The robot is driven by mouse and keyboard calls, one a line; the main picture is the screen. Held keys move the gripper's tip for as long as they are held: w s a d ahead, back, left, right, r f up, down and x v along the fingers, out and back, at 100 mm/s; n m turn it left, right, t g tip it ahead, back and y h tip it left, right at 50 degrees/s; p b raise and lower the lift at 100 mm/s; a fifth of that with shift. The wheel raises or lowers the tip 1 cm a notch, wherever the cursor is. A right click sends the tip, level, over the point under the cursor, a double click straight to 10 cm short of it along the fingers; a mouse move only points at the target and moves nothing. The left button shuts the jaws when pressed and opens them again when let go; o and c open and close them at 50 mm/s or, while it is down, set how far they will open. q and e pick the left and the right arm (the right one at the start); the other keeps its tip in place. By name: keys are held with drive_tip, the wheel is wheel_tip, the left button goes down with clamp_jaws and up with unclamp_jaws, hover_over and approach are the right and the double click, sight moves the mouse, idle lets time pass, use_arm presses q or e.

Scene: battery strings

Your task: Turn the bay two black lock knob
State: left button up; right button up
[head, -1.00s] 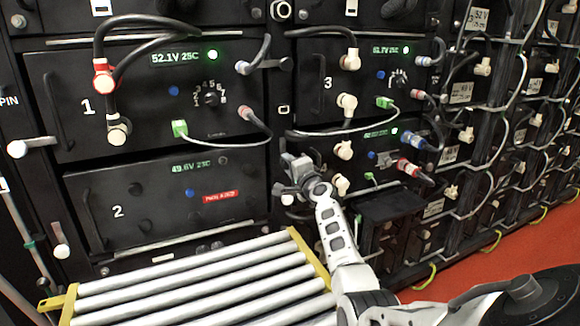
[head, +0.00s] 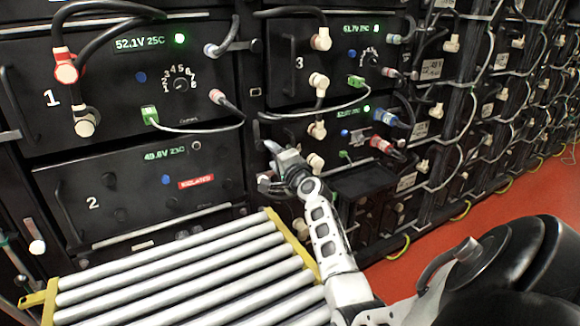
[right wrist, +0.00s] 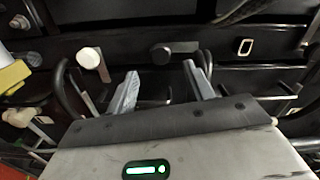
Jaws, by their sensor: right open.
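The bay two module (head: 140,195) is the lower-left black front panel, marked "2", with a 49.6V display and a red label. My right gripper (head: 266,166) is just right of this panel, in front of the rack upright, with its fingers towards the rack. In the right wrist view my right gripper (right wrist: 160,76) is open and empty. A black knob or handle (right wrist: 172,47) shows beyond and between its fingertips, apart from them; I cannot tell for certain that it is the bay two lock knob. The lock knob is not clear in the head view. My left gripper is not in view.
A roller table (head: 190,280) with yellow ends stands in front of bay two, left of my right arm. Bay one (head: 120,85) above has thick black cables and a green plug. A white-capped knob (right wrist: 90,57) is left of the fingers. Red floor (head: 440,235) shows at right.

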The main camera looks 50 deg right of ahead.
use_arm(q)
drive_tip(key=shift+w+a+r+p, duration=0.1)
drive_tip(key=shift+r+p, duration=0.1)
drive_tip(key=shift+p, duration=0.1)
use_arm(e)
drive_tip(key=v, duration=1)
drive_tip(key=shift+w, duration=0.1)
